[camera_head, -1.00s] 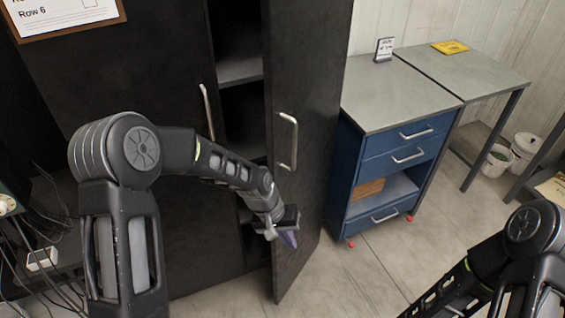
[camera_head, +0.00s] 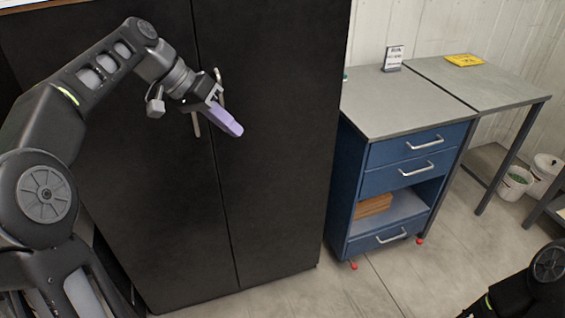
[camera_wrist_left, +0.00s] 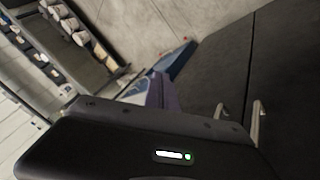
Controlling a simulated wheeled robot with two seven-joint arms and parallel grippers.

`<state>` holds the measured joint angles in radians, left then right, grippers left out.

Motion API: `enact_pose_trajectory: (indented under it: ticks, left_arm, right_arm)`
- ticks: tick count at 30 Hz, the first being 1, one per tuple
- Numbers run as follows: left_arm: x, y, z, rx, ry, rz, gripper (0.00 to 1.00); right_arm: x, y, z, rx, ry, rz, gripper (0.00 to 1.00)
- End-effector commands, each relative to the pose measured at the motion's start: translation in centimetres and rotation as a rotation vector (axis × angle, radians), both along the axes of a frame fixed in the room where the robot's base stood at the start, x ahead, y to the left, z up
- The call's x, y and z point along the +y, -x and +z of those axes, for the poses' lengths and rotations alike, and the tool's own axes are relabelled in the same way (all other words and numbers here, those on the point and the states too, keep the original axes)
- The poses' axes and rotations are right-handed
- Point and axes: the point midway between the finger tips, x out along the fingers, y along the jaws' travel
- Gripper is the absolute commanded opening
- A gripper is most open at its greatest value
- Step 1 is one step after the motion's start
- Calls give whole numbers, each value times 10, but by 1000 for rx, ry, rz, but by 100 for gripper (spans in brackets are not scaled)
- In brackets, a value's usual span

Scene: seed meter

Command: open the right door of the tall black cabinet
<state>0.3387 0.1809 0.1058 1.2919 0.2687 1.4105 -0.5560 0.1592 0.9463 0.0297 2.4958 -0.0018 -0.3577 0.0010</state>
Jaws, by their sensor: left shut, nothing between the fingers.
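The tall black cabinet's right door (camera_head: 280,150) stands flush with the left door (camera_head: 165,215), with only a thin seam between them; it looks closed. The right door's silver handle (camera_head: 219,84) is partly hidden behind my left gripper. The left door's handle (camera_head: 196,123) shows just below the gripper. My left gripper (camera_head: 226,121), with purple fingers, is shut and empty in front of the right door beside the handles. In the left wrist view both handles (camera_wrist_left: 256,122) stand at the right of the purple fingers (camera_wrist_left: 163,92). My right gripper is out of view.
A blue drawer cart (camera_head: 405,175) with a grey top stands close to the right of the cabinet. A grey table (camera_head: 480,85) and white buckets (camera_head: 515,183) are farther right. The floor before the cabinet and cart is clear.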

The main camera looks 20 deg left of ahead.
Motion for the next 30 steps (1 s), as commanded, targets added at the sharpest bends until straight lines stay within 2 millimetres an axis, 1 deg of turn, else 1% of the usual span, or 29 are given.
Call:
enact_pose_trajectory:
  ticks: [8,14,20,28,30]
  left_arm:
    - [-1,-1,-2,4,0,1,0]
    - [-8,-5,-14,6,1,1,0]
    - [-25,-14,-39,8,0,0,0]
    - [-54,-31,-83,9,0,-1,0]
    - [-66,-29,-80,4,-1,-3,0]
  right_arm:
    - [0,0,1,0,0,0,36]
    - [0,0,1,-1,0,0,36]
    - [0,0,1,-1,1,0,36]
    - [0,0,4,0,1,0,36]
    - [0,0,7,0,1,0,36]
